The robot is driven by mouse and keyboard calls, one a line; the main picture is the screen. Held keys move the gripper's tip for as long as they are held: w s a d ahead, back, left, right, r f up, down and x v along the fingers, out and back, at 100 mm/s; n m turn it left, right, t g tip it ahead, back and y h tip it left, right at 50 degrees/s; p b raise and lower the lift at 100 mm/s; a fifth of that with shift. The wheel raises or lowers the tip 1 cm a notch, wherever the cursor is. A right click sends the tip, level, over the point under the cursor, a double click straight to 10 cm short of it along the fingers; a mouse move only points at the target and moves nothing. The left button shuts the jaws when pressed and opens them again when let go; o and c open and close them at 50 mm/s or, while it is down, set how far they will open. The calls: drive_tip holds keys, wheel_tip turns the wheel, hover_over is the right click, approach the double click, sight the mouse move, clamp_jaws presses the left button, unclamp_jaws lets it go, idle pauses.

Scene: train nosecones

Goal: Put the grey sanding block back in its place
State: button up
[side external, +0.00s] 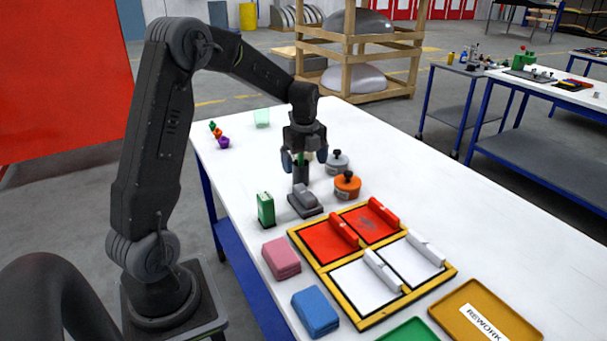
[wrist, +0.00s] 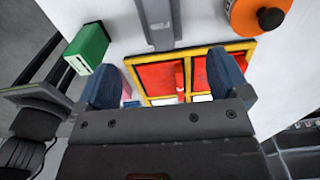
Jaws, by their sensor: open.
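The grey sanding block (side external: 306,197) sits on the white table, just behind the panel tray; it looks like a grey upper part on a darker, wider base. In the wrist view the grey block (wrist: 158,22) shows at the top edge, partly cut off. My gripper (side external: 304,160) is open and hangs above the table, behind and above the block. In the wrist view its blue fingertips (wrist: 165,78) are wide apart with nothing between them. I cannot tell which spot is the block's place.
A green box (side external: 266,210) and an orange pot (side external: 347,185) flank the block. The yellow-framed tray (side external: 355,318), a pink block (side external: 281,258) and a blue block (side external: 315,311) lie in front. Free table stretches to the right.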

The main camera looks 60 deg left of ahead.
drive_tip(key=s+d+r+n+t, duration=0.1)
drive_tip(key=s+d+r+n, duration=0.2)
drive_tip(key=d+r+n, duration=0.35)
drive_tip(key=s+d+r+n+t, duration=0.2)
drive_tip(key=s+d+n, duration=0.3)
drive_tip(key=s+d, duration=0.3)
drive_tip(key=s+d+r+n+t, duration=0.2)
drive_tip(key=s+d+n, duration=0.4)
drive_tip(key=s+d, duration=0.2)
drive_tip(key=shift+d+r+t, duration=0.2)
drive_tip(key=shift+r+t, duration=0.1)
